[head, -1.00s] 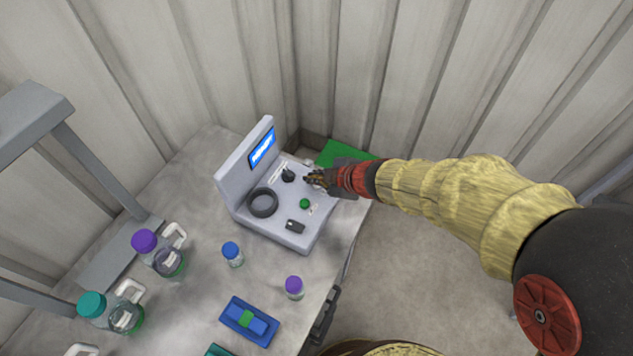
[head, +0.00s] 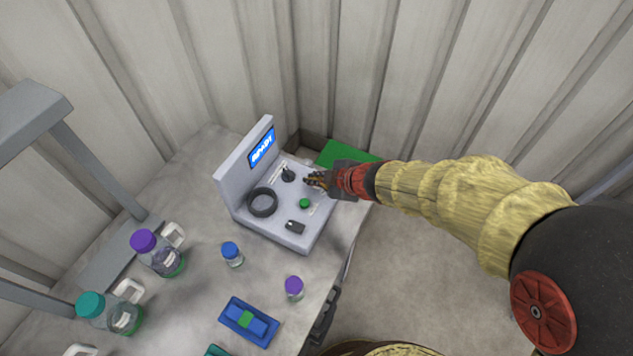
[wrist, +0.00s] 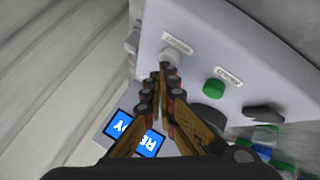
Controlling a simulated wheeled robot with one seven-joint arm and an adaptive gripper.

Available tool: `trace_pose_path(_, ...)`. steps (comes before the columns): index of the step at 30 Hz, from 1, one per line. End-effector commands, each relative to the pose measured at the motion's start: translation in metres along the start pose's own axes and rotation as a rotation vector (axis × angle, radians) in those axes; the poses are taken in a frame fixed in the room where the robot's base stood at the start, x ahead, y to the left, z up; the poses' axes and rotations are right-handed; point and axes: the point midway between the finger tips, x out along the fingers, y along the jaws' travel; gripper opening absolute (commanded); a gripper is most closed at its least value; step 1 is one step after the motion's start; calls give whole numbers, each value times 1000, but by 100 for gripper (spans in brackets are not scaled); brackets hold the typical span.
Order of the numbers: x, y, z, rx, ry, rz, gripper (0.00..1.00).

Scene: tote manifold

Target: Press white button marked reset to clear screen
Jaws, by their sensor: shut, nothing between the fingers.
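A grey console (head: 283,232) with an upright back panel stands on the table. Its blue screen (head: 262,148) shows white text, which in the wrist view (wrist: 135,133) seems to read "READY". In the wrist view a round white button (wrist: 170,56) sits beside a small label (wrist: 178,42) too blurred to read. My gripper (head: 308,181) is shut and empty over the console's far right side. In the wrist view its fingertips (wrist: 163,72) are right at the white button and partly cover it; I cannot tell whether they touch. In the head view the gripper hides the button.
The console also carries a green button (head: 305,203), a black ring (head: 262,203), a dark knob (head: 288,175) and a black switch (head: 295,227). Small bottles (head: 232,254) and a blue holder (head: 249,321) stand nearer. Corrugated walls close in behind.

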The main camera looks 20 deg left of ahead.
Motion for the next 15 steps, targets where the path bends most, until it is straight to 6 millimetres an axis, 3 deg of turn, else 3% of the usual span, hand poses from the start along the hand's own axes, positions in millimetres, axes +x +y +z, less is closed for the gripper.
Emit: trace_pose_path(15, -6, 4, -4, 1, -1, -2, 0)
